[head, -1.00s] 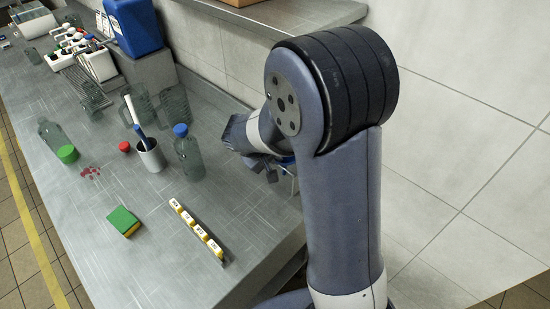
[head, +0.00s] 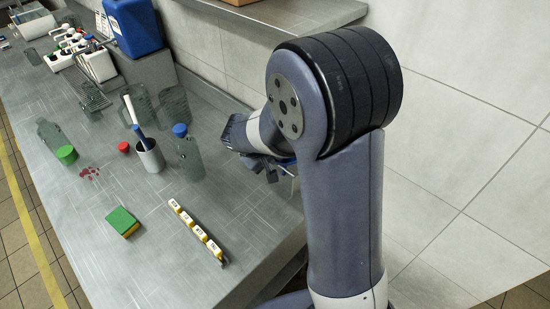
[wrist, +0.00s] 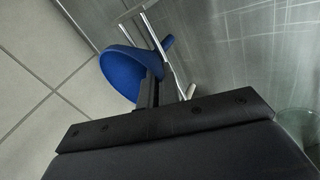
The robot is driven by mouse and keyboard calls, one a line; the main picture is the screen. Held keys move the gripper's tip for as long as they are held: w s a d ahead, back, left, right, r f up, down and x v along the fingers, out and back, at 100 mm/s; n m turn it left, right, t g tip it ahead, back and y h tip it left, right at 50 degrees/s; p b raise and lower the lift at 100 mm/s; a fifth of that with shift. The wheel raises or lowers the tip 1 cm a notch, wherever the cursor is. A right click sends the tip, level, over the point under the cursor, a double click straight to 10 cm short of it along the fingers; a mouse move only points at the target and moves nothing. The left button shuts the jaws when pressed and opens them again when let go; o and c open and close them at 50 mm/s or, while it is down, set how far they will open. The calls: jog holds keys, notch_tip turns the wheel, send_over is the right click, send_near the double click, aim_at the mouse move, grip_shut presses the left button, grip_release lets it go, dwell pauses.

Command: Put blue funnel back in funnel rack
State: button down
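The blue funnel (wrist: 122,72) shows in the wrist view with its wide mouth turned to the left and its stem to the right. My gripper (wrist: 155,80) appears closed on the funnel's rim side, with little gap between the dark fingers. Thin metal rods of the funnel rack (wrist: 175,68) run right beside the funnel, one crossing in front of its stem. I cannot tell whether the funnel rests in the rack. In the head view my gripper (head: 268,170) is low at the wall side of the bench, and my arm hides most of the funnel and rack.
A row of yellow-and-white labelled blocks (head: 196,232) and a green sponge (head: 122,221) lie in front. The tiled wall (head: 450,140) is close on the right.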

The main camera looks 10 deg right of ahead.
jog(key=shift+s+f+b, duration=0.1)
jog(key=shift+f+b, duration=0.15)
jog(key=shift+b, duration=0.2)
dwell(0.5)
jog(key=c, duration=2.1)
grip_release()
jog(key=o, duration=0.5)
jog(key=shift+o, duration=0.6)
jog(key=o, duration=0.3)
jog(key=shift+r, duration=0.1)
jog(key=shift+r+p, duration=2.35)
jog(key=shift+r, duration=1.15)
